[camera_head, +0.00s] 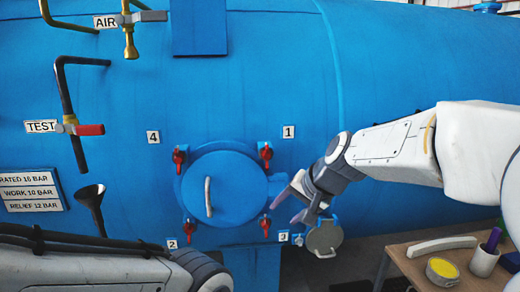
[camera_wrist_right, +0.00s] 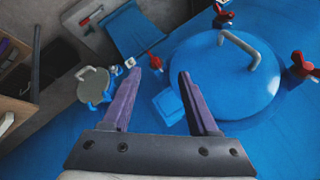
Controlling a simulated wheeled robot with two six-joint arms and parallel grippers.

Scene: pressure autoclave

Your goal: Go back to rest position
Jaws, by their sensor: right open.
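My right gripper (camera_head: 297,205) reaches in from the right in the head view, in front of the blue autoclave (camera_head: 400,70) just right of its round door (camera_head: 222,188). In the right wrist view its two purple fingers (camera_wrist_right: 163,100) are apart with nothing between them. The door looks shut, with a pale handle (camera_head: 208,197) and several red-handled clamps (camera_head: 266,152) around it. My left arm (camera_head: 90,268) crosses the lower left of the head view; its gripper is out of the picture.
A small round grey lid (camera_head: 325,238) sits low beside the number 3 label. A wooden table (camera_head: 412,264) at lower right holds a yellow-topped tin (camera_head: 442,270), a cup (camera_head: 484,262) and a pale curved bar (camera_head: 442,246). Pipes with AIR and TEST valves (camera_head: 82,129) stick out at left.

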